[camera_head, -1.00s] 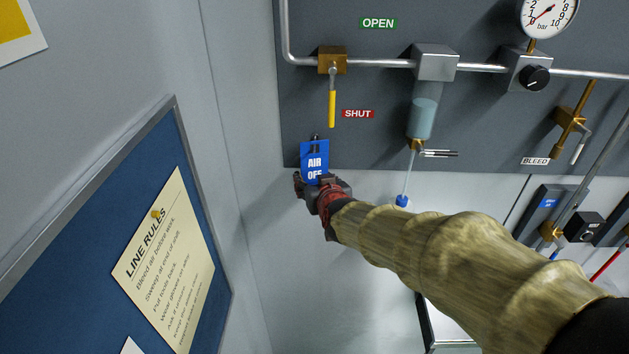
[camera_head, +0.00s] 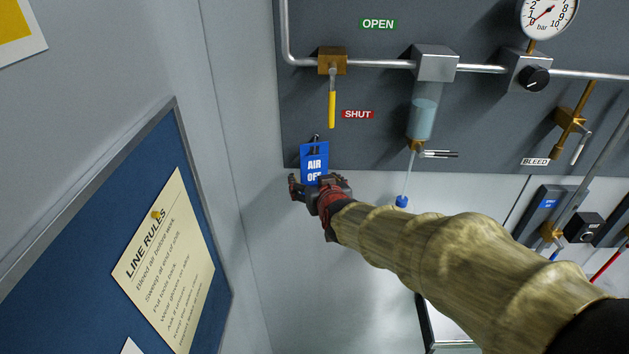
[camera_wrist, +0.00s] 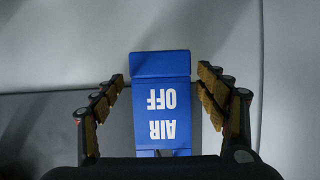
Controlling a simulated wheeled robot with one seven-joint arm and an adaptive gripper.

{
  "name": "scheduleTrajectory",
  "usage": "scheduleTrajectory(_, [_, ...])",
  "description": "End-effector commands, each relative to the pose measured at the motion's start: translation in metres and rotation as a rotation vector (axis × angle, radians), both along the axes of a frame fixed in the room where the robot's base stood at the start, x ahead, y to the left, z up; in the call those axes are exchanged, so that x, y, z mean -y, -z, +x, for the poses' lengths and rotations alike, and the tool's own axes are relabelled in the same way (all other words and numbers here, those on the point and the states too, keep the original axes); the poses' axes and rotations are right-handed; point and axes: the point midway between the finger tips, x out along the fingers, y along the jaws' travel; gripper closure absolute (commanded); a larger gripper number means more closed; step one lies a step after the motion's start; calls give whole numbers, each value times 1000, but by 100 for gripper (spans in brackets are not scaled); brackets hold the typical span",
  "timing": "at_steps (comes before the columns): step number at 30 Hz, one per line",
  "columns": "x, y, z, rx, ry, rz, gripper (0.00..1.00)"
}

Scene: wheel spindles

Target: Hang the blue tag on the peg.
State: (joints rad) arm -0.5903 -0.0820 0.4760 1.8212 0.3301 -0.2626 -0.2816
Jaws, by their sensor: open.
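The blue tag (camera_head: 314,160), lettered AIR OFF, hangs upright by its top at the lower edge of the grey panel, below the yellow-handled valve. A dark peg (camera_head: 316,142) shows at its top, partly hidden. My gripper (camera_head: 318,186) is just below and in front of the tag's lower part. In the wrist view the tag (camera_wrist: 163,105) lies between the two spread fingers of my gripper (camera_wrist: 167,95), with a gap on each side. The fingers do not touch it there.
The yellow valve handle (camera_head: 332,108) points down above the tag, beside a red SHUT label (camera_head: 358,114). A clear bowl of liquid (camera_head: 422,118) hangs to the right with a tube below. A blue notice board (camera_head: 110,240) stands at the left.

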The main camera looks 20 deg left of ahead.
Motion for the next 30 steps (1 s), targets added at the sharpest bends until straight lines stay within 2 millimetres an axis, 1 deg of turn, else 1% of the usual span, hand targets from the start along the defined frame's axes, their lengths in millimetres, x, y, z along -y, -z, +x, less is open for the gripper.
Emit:
scheduleTrajectory(4, [3, -4, -6, 1, 0, 0, 27])
scheduleTrajectory(7, [9, -10, -17, 2, 0, 1, 27])
scheduleTrajectory(15, [33, -31, -61, 2, -1, 3, 27])
scheduleTrajectory(21, [47, -42, -86, 1, 0, 2, 27])
scheduleTrajectory(25, [51, -45, -94, 0, 0, 1, 27])
scheduleTrajectory(30, [53, -46, -97, -4, 3, 5, 27])
